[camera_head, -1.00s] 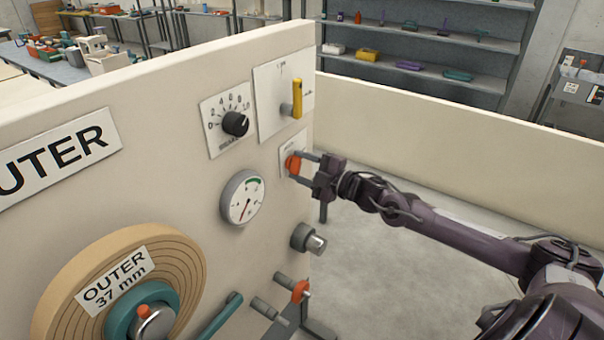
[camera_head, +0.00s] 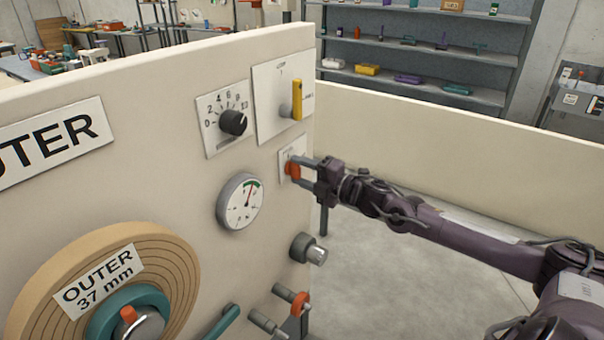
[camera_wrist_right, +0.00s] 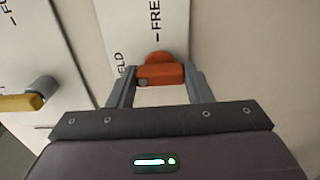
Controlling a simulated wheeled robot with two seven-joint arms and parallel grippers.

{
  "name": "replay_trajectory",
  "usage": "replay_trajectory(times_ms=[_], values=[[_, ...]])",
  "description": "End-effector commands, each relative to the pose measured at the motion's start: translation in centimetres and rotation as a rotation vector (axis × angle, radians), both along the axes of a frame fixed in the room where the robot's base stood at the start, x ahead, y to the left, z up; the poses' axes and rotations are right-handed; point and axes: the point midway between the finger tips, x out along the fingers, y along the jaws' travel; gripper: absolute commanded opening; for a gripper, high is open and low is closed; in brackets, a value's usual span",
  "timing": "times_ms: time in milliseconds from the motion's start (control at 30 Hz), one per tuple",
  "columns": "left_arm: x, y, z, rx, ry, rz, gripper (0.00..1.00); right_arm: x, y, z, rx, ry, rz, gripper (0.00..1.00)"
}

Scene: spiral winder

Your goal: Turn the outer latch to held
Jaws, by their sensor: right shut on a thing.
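The outer latch is an orange knob (camera_head: 292,170) on a small white plate near the right edge of the cream panel. My right gripper (camera_head: 300,172) reaches it from the right, its two fingers closed on the knob. In the right wrist view the orange latch bar (camera_wrist_right: 160,75) lies crosswise between the fingertips, with a small grey spot at its left end. The plate (camera_wrist_right: 150,25) shows "FREE" beyond the bar and a partly hidden "ELD" at the left. I cannot tell exactly which mark the latch points to. My left gripper is out of view.
Above the latch are a yellow lever (camera_head: 297,100) and a black dial knob (camera_head: 233,122). A gauge (camera_head: 240,202) sits at its left, its needle near the green band. Below is a grey cylindrical knob (camera_head: 308,248). A tape roll (camera_head: 160,262) fills the lower left.

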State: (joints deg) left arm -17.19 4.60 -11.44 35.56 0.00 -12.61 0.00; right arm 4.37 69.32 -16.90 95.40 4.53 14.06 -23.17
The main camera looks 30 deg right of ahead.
Motion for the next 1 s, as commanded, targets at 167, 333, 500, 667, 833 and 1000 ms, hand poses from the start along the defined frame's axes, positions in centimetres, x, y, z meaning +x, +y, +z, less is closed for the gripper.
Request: replay_trajectory(times_ms=[167, 333, 500, 667, 833, 1000], values=[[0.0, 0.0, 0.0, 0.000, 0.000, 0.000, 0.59, 0.0, 0.0, -0.1, -0.004, 0.002, 0.001, 0.23], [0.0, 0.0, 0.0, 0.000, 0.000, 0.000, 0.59, 0.0, 0.0, -0.1, -0.004, 0.002, 0.001, 0.56], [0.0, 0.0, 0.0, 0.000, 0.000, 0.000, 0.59, 0.0, 0.0, -0.1, -0.003, 0.001, 0.001, 0.67], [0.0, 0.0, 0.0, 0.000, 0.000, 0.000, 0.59, 0.0, 0.0, 0.0, -0.001, 0.001, 0.001, 0.67], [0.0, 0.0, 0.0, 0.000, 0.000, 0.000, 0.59, -0.4, -0.3, -0.2, -0.004, 0.004, -0.001, 0.67], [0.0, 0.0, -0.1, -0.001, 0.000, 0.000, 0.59, -1.7, -0.8, -0.3, -0.006, 0.006, -0.002, 0.67]])
